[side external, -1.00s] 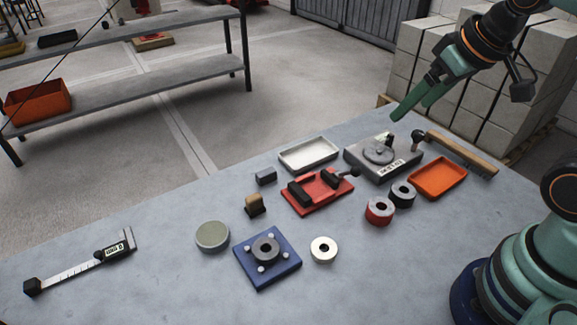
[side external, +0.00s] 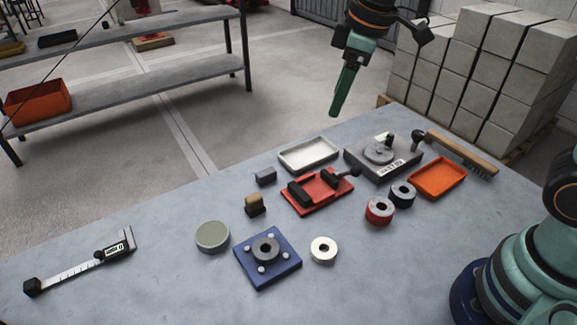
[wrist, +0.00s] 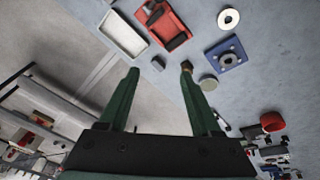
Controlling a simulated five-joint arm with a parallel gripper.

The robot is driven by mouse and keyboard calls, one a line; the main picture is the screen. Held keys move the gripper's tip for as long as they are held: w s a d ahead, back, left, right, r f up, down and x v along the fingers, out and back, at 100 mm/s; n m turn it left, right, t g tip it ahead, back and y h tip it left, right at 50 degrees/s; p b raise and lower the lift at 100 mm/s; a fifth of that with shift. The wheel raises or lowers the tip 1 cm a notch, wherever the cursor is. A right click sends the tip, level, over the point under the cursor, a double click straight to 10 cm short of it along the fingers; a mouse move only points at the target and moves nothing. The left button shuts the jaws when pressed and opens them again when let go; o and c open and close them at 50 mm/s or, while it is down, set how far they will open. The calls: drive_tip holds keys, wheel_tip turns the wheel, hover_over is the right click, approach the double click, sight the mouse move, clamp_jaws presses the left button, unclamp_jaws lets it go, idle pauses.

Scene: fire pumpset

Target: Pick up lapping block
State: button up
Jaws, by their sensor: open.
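My gripper (side external: 336,112) is open and empty, high above the table's far edge behind the white tray. In the wrist view its two fingers (wrist: 160,71) are spread apart. A small dark grey block (side external: 265,176) lies on the table left of the red fixture; it shows between the fingertips in the wrist view (wrist: 158,63), well beyond them. A small tan and dark block (side external: 255,205) stands nearer the camera, partly behind the right fingertip in the wrist view. A round grey-green disc (side external: 212,236) lies flat at the left. I cannot tell by sight which is the lapping block.
Nearby are a white tray (side external: 309,154), a red fixture (side external: 331,187), a blue flanged plate (side external: 280,273), a grey plate (side external: 358,164), rings, an orange tray (side external: 437,178), a brush (side external: 463,153) and a caliper (side external: 80,266). The table's left middle is clear.

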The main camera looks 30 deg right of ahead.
drive_tip(key=w+a+f+n+g, duration=0.2)
drive_tip(key=w+a+f+n, duration=0.25)
drive_tip(key=a, duration=0.25)
drive_tip(key=n+g, duration=0.1)
drive_tip(key=n, duration=0.4)
hover_over(254, 197)
wheel_tip(254, 197, down, 8)
drive_tip(key=shift+h, duration=0.3)
drive_tip(key=f, duration=0.6)
drive_tip(key=shift+s+d, duration=0.25)
drive_tip(key=shift+s, duration=0.1)
drive_tip(key=shift+w+a+f, duration=0.15)
drive_tip(key=shift+w+f, duration=0.05)
drive_tip(key=shift+f, duration=1.15)
drive_tip(key=shift+w+a+f, duration=0.1)
drive_tip(key=shift+w+f, duration=0.1)
drive_tip(key=shift+f, duration=1.1)
clamp_jaws()
